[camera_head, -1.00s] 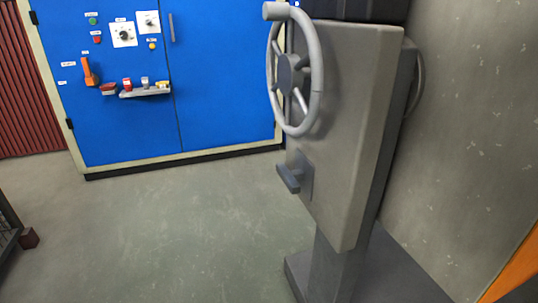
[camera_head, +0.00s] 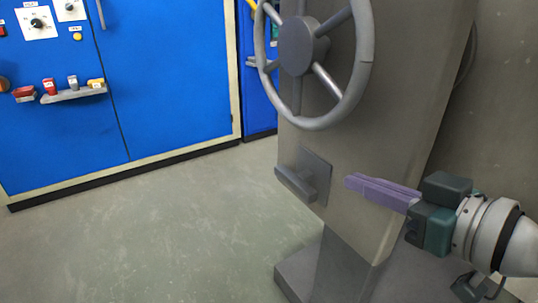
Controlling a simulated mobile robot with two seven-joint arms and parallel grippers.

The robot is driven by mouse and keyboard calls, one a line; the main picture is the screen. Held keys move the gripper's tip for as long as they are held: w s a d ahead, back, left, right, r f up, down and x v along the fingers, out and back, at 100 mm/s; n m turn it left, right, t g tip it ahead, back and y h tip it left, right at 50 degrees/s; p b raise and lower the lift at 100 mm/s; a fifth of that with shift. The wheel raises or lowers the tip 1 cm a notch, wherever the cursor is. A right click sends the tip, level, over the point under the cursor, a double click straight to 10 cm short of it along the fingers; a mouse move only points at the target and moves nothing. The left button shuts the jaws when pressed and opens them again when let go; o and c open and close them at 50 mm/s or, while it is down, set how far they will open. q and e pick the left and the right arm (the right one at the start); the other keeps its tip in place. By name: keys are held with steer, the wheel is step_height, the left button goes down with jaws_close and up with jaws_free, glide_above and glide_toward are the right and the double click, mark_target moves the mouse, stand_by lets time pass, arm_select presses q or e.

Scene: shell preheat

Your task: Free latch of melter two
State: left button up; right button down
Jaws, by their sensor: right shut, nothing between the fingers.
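The melter's grey stand (camera_head: 425,75) is on the right, with a large spoked handwheel (camera_head: 365,62) on its face. Below the wheel, a grey latch handle (camera_head: 295,183) sticks out from a darker plate (camera_head: 316,172). My right gripper (camera_head: 348,181) comes in from the right, with its purple fingers together and nothing between them. Its tips point left toward the latch, a short way to the right of the plate, and look apart from it. My left gripper is not in view.
A blue cabinet (camera_head: 170,85) with knobs and buttons stands at the back left. A small shelf (camera_head: 75,95) on it carries several small items. The floor (camera_head: 160,230) in front is clear. The stand's base (camera_head: 300,270) spreads at the floor, and a concrete wall (camera_head: 505,110) is at the right.

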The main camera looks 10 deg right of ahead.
steer(key=b, duration=0.4)
glide_above(311, 195)
step_height(311, 195, down, 3)
steer(key=shift+w+a+f, duration=0.1)
steer(key=shift+w+a, duration=0.05)
step_height(311, 195, down, 3)
steer(key=shift+r+b, duration=0.2)
steer(key=shift+b, duration=0.85)
steer(key=shift+s+f, duration=0.2)
steer(key=shift+f, duration=0.15)
steer(key=shift+b, duration=0.3)
